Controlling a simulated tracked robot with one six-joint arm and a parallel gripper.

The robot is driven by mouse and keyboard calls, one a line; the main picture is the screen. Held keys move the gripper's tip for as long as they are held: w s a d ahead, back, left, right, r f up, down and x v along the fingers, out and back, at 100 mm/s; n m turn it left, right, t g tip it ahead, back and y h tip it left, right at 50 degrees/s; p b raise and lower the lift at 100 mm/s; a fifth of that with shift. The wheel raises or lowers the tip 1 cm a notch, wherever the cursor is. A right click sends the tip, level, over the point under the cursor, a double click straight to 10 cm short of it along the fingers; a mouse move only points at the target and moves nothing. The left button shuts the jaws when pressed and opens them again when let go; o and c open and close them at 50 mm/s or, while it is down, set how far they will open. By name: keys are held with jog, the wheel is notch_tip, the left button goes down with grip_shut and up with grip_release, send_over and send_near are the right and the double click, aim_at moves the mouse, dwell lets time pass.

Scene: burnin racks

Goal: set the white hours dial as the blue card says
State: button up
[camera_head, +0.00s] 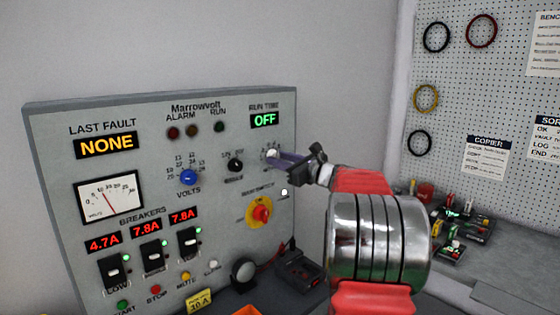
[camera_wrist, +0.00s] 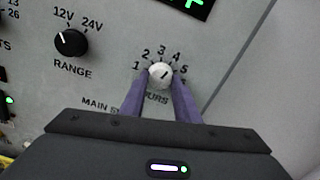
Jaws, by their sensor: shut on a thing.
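The white hours dial (camera_wrist: 160,74) is a small round knob on the grey panel, ringed by numbers 1 to 5 that I can read. Its dark mark slants up and right, seemingly near 4. My gripper (camera_wrist: 161,86) has its purple fingers shut on the dial, one on each side. In the head view the dial (camera_head: 271,153) shows at the panel's right, under the RUN TIME display (camera_head: 264,120), which reads OFF. My gripper (camera_head: 283,158) reaches it from the right. I cannot make out a plainly blue card; a COPIER card (camera_head: 487,158) with a dark bluish header hangs on the pegboard.
Left of the dial are the black RANGE knob (camera_head: 235,165) and the blue VOLTS knob (camera_head: 188,177). Below is a red and yellow main switch (camera_head: 260,213). Several breakers line the lower left. A pegboard (camera_head: 458,70) with wire loops stands right, above a cluttered bench.

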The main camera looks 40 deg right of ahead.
jog(key=o, duration=1)
jog(key=shift+o, duration=0.2)
jog(key=s, duration=1.3)
jog(key=shift+s+d, duration=0.2)
jog(key=shift+s, duration=0.2)
jog(key=shift+f, duration=0.1)
